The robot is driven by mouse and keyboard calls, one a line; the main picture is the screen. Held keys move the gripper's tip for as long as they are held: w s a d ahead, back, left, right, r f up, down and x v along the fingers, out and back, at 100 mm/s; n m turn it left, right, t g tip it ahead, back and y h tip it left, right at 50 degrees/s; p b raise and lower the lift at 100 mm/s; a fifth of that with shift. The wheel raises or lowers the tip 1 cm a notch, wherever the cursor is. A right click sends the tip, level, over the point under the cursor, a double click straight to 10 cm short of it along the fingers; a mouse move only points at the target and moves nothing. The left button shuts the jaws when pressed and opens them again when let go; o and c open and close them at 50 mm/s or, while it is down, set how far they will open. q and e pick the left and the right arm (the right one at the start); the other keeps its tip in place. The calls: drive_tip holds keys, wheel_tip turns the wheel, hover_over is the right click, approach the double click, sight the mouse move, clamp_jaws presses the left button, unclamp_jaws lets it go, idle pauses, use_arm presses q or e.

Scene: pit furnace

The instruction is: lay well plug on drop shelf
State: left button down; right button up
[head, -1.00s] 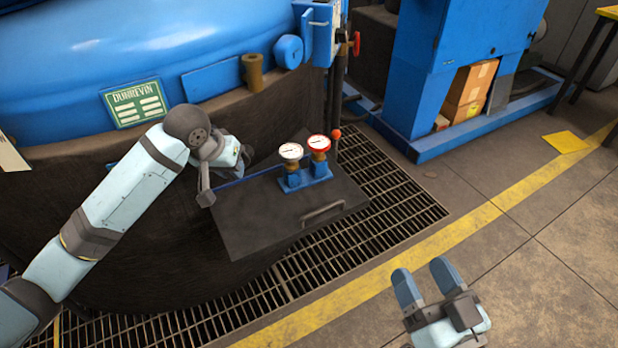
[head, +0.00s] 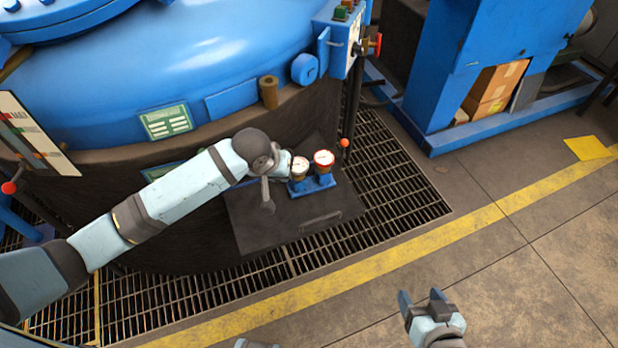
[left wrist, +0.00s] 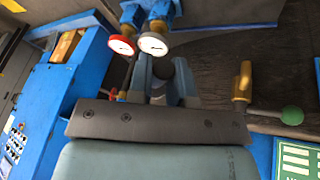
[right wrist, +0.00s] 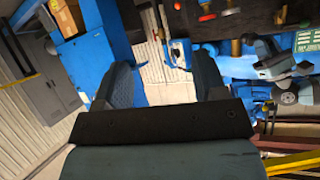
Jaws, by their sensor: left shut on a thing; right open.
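The drop shelf (head: 265,228) is a dark flat plate with a bar handle, low against the furnace side above the floor grating. My left gripper is over the shelf's back part, beside the gauges, its fingers mostly hidden by its wrist in the head view. In the left wrist view my left gripper (left wrist: 163,70) is shut on a dark piece (left wrist: 166,67), apparently the well plug. It is mostly hidden between the fingers, so I cannot tell if it touches the shelf. My right gripper (head: 421,298) is open and empty over the floor at lower right.
Two gauges (head: 312,172) on a blue base stand on the shelf's back right. A brown stub (head: 269,92) stands on the furnace rim. A red-orange knob (head: 344,143) is just right of the shelf. The shelf's front left surface is clear.

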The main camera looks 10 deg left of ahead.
use_arm(q)
drive_tip(key=shift+s+d+r+p, duration=0.4)
drive_tip(key=shift+r+p, duration=0.15)
drive_tip(key=shift+p, duration=0.2)
drive_tip(key=shift+d+f, duration=0.1)
drive_tip(key=shift+f, duration=0.1)
drive_tip(key=b, duration=0.3)
approach(291, 220)
drive_tip(key=x, duration=0.5)
drive_tip(key=shift+w+f, duration=0.1)
drive_tip(key=shift+w, duration=0.15)
drive_tip(key=shift+f, duration=0.35)
use_arm(e)
drive_tip(key=shift+s+d+f+g+h, duration=0.15)
drive_tip(key=shift+s+d+f+g, duration=0.15)
drive_tip(key=shift+f, duration=0.3)
drive_tip(key=shift+s+d+f+g+h, duration=0.2)
drive_tip(key=shift+s+f+g, duration=0.2)
drive_tip(key=shift+f, duration=0.2)
use_arm(q)
drive_tip(key=shift+f, duration=0.1)
drive_tip(key=c, duration=1.1)
unclamp_jaws()
drive_tip(key=shift+o, duration=0.2)
use_arm(e)
drive_tip(key=shift+f, duration=0.1)
